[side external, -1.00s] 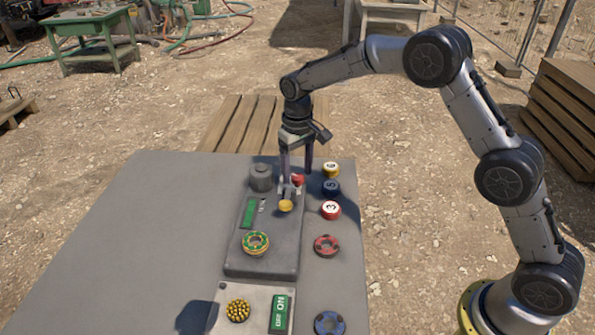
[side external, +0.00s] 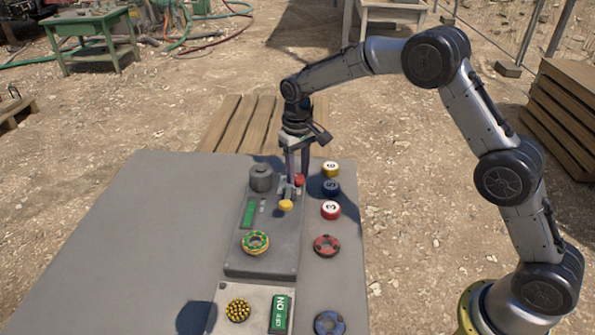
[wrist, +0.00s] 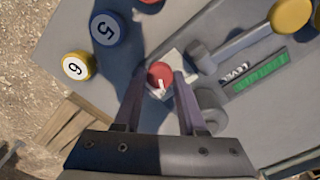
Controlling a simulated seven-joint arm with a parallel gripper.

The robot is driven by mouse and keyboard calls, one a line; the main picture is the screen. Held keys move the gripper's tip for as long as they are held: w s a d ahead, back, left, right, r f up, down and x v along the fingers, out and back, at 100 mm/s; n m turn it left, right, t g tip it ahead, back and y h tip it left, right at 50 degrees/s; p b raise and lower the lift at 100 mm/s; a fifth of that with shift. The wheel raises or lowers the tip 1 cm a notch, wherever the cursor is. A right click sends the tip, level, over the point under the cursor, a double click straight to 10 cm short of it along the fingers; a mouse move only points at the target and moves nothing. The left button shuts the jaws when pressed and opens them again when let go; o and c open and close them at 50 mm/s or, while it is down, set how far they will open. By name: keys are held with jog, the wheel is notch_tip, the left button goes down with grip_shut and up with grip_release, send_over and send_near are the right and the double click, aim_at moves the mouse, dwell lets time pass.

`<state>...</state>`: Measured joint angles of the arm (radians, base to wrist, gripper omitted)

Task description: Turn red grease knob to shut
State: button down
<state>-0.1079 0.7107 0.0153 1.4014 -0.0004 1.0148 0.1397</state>
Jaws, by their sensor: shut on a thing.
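The red knob (side external: 299,181) sits near the far end of the grey panel (side external: 262,268). In the wrist view the red knob (wrist: 160,74) has a white mark on it and rests on a small pale plate (wrist: 172,82). My gripper (side external: 297,178) points down over it. In the wrist view my gripper (wrist: 157,80) has one finger on each side of the knob, shut on it. In the side view the fingers partly hide the knob.
A yellow-tipped lever (side external: 286,205) stands close beside the knob. A grey cylinder (side external: 261,178) is to its left. Numbered yellow (side external: 331,169), blue (side external: 331,187) and red (side external: 330,210) discs lie to the right. A green-yellow ring (side external: 255,243) is nearer the camera.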

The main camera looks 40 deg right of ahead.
jog(key=shift+n, duration=0.3)
jog(key=n, duration=0.5)
jog(key=shift+r, duration=0.1)
jog(key=n, duration=0.6)
jog(key=shift+n, duration=0.3)
jog(key=shift+c, duration=2.4)
grip_release()
